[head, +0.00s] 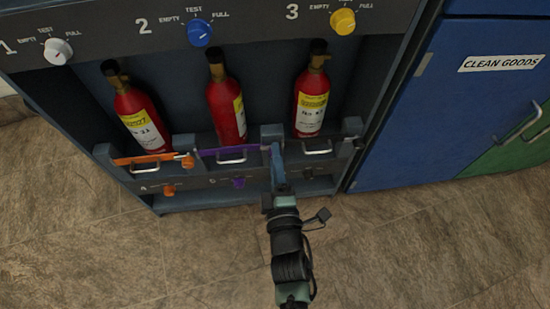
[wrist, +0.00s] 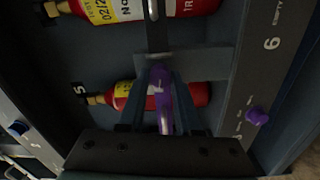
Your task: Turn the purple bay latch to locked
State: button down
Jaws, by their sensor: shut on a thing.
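The purple bay latch (head: 232,150) is a purple bar across the front of the middle bay, below bottle 2, with a silver pull handle (head: 231,160). My gripper (head: 276,150) is at the bar's right end. In the wrist view the purple latch (wrist: 161,78) lies between the fingers of my gripper (wrist: 160,100), which is shut on it. The fingers hide part of the latch. A purple knob (head: 239,183) sits on the lower panel beneath the bar, and it also shows in the wrist view (wrist: 258,116). The lettering near it is too small to read.
Red bottles (head: 225,112) stand behind the bay fronts. An orange latch (head: 150,159) is at the left bay. White, blue and yellow dials (head: 342,21) line the panel above. A blue cabinet (head: 440,100) stands at the right. The tiled floor (head: 110,260) in front is clear.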

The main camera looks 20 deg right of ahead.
jog(key=shift+f+n+b, duration=0.15)
jog(key=shift+n+b, duration=0.15)
jog(key=shift+n, duration=0.6)
jog(key=c, duration=0.6)
grip_release()
jog(key=shift+s, duration=0.1)
jog(key=p+v, duration=0.4)
jog(key=v, duration=0.9)
